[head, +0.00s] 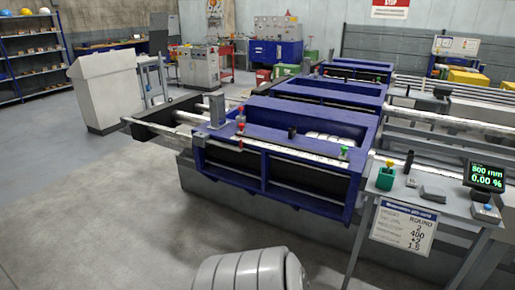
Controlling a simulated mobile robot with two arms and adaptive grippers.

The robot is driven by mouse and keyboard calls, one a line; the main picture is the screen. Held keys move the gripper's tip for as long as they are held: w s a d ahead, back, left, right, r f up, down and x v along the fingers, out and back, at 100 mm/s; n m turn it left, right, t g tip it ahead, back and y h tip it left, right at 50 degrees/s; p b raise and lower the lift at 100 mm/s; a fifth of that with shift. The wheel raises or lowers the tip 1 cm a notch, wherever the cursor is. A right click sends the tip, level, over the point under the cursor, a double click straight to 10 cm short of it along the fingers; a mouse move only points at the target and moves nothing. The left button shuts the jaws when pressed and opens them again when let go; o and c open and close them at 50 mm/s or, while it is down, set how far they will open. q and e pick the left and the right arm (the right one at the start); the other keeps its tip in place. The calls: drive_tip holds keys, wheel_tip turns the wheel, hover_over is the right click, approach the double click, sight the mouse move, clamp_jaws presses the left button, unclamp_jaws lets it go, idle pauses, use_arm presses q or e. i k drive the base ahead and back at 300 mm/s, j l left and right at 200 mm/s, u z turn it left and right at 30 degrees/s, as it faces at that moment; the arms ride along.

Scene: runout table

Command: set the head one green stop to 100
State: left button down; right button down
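A blue machine frame (290,160), the nearest of several alike, stands in the middle of the head view. A pale scale strip (290,150) runs along its front top edge. A small green stop (343,153) sits towards the right end of this strip. A small red stop (241,127) sits towards its left end, with another red knob above it. The scale's numbers are too small to read. No label shows which frame is head one. Neither of my grippers is in view; a grey rounded part of my own arm shows at the bottom.
A side table (450,212) at right carries a green box with a yellow knob (386,176) and a display (486,177) reading 800 mm and 0.00 %. A placard (403,226) hangs from its front. A white cabinet (105,90) stands at left. The left floor is clear.

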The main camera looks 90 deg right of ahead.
sight(343, 156)
drive_tip(key=z, duration=3)
